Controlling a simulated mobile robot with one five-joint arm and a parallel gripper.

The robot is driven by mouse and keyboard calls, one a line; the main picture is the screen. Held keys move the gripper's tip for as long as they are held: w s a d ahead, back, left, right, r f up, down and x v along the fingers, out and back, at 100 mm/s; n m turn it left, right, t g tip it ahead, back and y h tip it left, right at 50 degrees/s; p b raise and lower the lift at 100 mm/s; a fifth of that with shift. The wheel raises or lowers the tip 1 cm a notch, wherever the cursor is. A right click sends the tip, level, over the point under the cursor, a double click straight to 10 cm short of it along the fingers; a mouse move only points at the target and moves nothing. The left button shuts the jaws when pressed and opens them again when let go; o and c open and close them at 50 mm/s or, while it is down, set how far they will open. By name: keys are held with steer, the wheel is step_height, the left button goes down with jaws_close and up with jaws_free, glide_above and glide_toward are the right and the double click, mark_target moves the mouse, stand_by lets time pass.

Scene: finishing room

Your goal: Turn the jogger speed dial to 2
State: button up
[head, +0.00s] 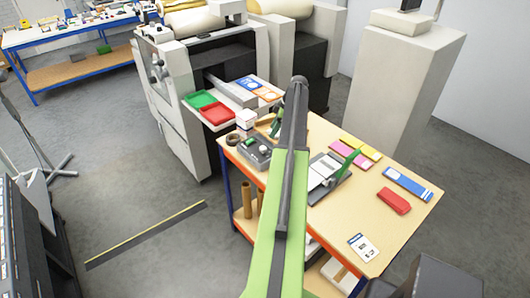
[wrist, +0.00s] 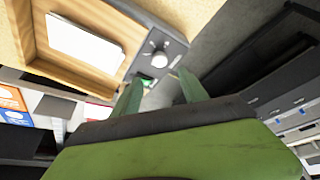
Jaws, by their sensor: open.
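The jogger shows in the wrist view as a wooden tray (wrist: 125,70) with a white paper stack (wrist: 85,40) and a grey control panel (wrist: 172,45). A pale round dial (wrist: 158,57) sits on the panel; its setting is too small to read. A green button (wrist: 147,81) is beside it. The fingertips point toward the panel, near the dial; I see no contact.
A large machine (head: 180,95) with green and red trays stands behind. Floor at left is mostly clear.

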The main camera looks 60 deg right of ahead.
mark_target(264, 147)
steer(key=b+x, duration=0.9)
steer(key=x, duration=0.2)
steer(key=shift+f, duration=0.3)
steer(key=shift+r, duration=0.1)
jaws_close()
steer(key=shift+s+d, duration=0.1)
steer(key=shift+d, duration=0.1)
steer(key=shift+a, duration=0.25)
